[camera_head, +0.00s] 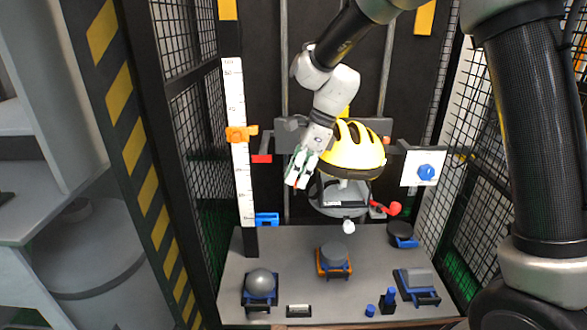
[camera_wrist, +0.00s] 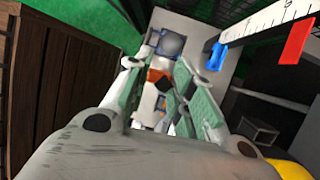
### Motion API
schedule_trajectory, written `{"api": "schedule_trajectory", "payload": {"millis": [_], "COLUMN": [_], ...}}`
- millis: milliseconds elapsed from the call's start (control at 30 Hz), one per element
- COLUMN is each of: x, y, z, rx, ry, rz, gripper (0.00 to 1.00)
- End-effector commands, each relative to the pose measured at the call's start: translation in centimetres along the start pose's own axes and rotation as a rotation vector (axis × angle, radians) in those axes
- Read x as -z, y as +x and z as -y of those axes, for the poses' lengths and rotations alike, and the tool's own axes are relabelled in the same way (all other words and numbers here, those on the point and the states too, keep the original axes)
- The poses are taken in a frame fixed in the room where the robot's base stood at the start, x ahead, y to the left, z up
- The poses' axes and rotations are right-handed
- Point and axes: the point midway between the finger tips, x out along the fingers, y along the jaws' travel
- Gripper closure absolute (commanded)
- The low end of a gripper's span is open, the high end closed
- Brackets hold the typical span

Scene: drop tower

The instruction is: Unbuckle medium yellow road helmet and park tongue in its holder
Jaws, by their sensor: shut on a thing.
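The yellow road helmet (camera_head: 350,152) sits on a grey headform (camera_head: 342,196) in the middle of the head view; its yellow edge shows at the lower right of the wrist view (camera_wrist: 287,168). My gripper (camera_head: 297,180) is to the left of the helmet, apart from its shell, pointing down. Its green-padded fingers (camera_wrist: 160,82) are shut on a small orange-red piece (camera_wrist: 154,76), which looks like the buckle tongue. Any strap on it is too small to make out. A red bracket (camera_head: 262,158) stands left of my gripper; I cannot tell whether it is the holder.
A white ruler (camera_head: 238,150) with an orange slider (camera_head: 241,133) stands left. A red lever (camera_head: 394,208) is right of the headform. The grey base (camera_head: 290,245) carries a ball anvil (camera_head: 260,284), an orange-based anvil (camera_head: 334,255) and other fixtures. Mesh walls flank both sides.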

Motion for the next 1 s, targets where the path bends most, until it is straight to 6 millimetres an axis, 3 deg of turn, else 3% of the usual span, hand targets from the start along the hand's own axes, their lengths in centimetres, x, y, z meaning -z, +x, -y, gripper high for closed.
{"api": "schedule_trajectory", "payload": {"millis": [167, 1000], "x": [0.8, 8.5], "y": [-0.1, -2.0], "z": [-1.6, -4.0], "rx": [-0.001, 0.001], "ry": [0.0, 0.001], "rz": [-0.001, 0.0], "gripper": [0.86, 0.86]}}
